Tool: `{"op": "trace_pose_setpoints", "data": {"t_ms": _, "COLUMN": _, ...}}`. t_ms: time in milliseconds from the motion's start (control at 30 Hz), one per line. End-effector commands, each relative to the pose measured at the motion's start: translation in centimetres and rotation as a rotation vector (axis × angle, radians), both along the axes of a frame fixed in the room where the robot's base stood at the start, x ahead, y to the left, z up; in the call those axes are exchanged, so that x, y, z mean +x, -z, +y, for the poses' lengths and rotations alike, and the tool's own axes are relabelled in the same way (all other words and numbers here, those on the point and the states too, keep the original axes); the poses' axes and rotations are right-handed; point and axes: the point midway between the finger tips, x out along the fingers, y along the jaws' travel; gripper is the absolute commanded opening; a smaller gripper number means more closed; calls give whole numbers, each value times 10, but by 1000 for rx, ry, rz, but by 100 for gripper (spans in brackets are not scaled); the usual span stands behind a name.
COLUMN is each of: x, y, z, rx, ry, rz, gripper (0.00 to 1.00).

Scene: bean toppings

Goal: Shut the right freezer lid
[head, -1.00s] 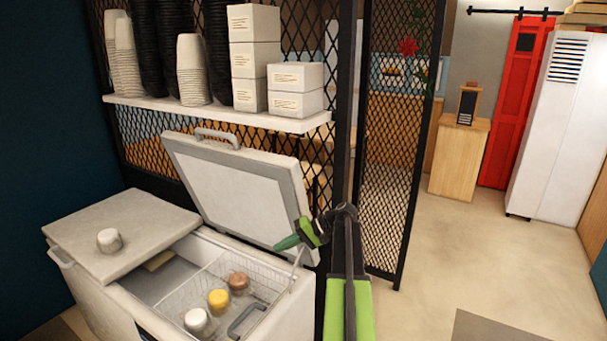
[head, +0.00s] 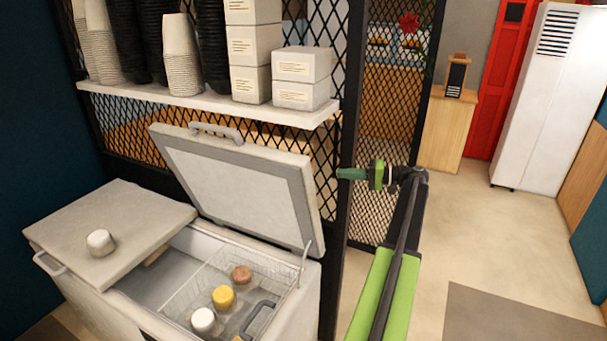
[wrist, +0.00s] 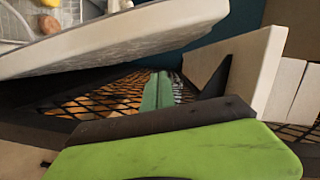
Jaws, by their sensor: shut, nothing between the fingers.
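The right freezer lid (head: 240,186) stands open, tilted back on its hinge, with a grey handle (head: 216,131) on its top edge. It also shows large and close in the wrist view (wrist: 110,42). The chest freezer (head: 295,315) is below it, its right side uncovered. My gripper (head: 345,174) is shut and empty, to the right of the lid at about the height of its upper half, apart from it in the head view. Its green fingers also show in the wrist view (wrist: 157,92), pointing toward the mesh side.
A wire basket (head: 190,290) holds several jars. A shelf (head: 215,106) with boxes and cups hangs above the open lid. A black mesh partition (head: 395,115) stands behind my arm. Floor at right is clear.

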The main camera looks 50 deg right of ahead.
Motion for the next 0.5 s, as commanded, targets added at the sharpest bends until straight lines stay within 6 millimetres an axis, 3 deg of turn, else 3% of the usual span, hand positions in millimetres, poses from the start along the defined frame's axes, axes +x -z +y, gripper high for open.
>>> {"op": "trace_pose_setpoints", "data": {"t_ms": 267, "x": 2, "y": 0, "z": 1, "rx": 0, "ry": 4, "rz": -1, "gripper": 0}}
{"op": "trace_pose_setpoints", "data": {"t_ms": 500, "x": 38, "y": 4, "z": 20, "rx": 1, "ry": 8, "rz": -1, "gripper": 0}}
